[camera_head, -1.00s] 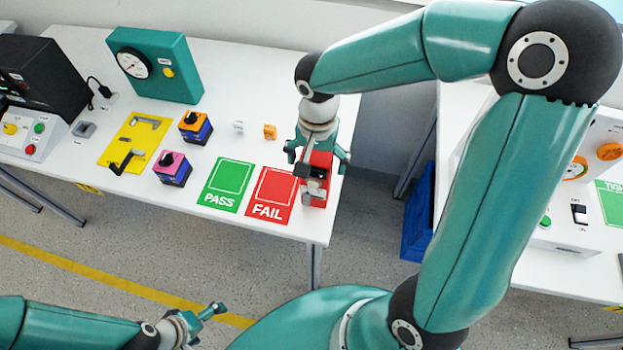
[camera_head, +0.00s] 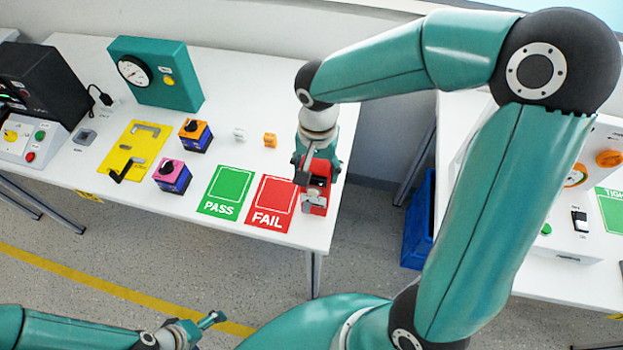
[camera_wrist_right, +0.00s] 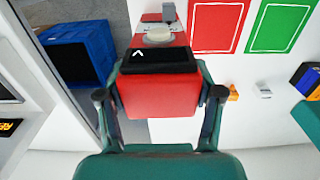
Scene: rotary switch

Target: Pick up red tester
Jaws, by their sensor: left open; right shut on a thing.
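The red tester (camera_head: 319,171) stands at the right end of the white table, just right of the red FAIL mat, partly hidden under my right gripper (camera_head: 315,165). In the right wrist view the red tester (camera_wrist_right: 158,95) shows its red body, a black band and a light round part. My right gripper (camera_wrist_right: 159,98) has a finger on each side of the red body and is shut on it. The tester appears to rest on the table. My left gripper (camera_head: 214,325) is open and empty at the bottom left, away from the table.
The FAIL mat (camera_head: 266,220) and PASS mat (camera_head: 220,205) lie left of the tester. A pink-topped switch (camera_head: 171,175), an orange-topped switch (camera_head: 195,135) and a yellow plate (camera_head: 125,162) stand farther left. A blue crate (camera_head: 419,222) sits on the floor to the right.

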